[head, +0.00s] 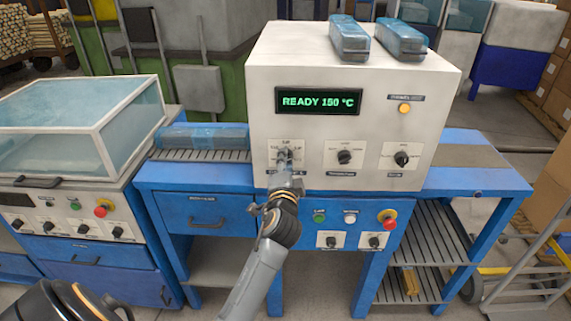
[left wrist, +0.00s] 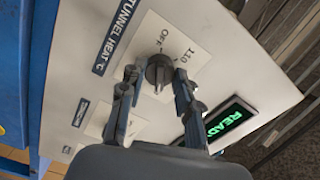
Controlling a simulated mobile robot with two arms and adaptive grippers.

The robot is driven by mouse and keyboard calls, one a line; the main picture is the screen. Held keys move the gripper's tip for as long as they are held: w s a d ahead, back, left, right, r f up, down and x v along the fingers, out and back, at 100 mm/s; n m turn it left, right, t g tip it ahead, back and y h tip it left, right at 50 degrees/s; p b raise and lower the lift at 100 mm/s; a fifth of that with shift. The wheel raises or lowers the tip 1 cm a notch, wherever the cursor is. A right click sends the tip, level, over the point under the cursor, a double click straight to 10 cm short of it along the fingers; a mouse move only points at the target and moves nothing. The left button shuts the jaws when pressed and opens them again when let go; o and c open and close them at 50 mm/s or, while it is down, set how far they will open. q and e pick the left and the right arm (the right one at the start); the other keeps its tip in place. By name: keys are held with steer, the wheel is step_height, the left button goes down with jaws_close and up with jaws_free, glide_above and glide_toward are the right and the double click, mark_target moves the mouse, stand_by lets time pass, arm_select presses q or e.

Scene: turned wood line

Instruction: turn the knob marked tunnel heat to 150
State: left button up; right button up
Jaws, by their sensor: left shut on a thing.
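The tunnel heat knob (left wrist: 158,69) is a dark round knob on a white dial plate (head: 273,150) at the left of the machine front. In the left wrist view the plate shows OFF and 110; its other marks are hidden. My left gripper (head: 285,157) is shut on the knob, one finger on each side; it also shows in the left wrist view (left wrist: 157,82). In the head view it covers most of the knob, and I cannot tell which mark the pointer is at. The green display (head: 319,101) reads READY 150 °C. My right gripper is not in view.
Two more dark knobs, a middle one (head: 344,157) and a right one (head: 402,159), sit on the same panel. An orange lamp (head: 404,108) is above. Below are small buttons and a red stop button (head: 388,219). A clear-lidded machine (head: 80,130) stands left.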

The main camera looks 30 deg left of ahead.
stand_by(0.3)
arm_select(q)
steer(key=o, duration=1.2)
steer(key=shift+c, duration=0.2)
steer(key=v, duration=1.2)
steer(key=shift+f, duration=0.15)
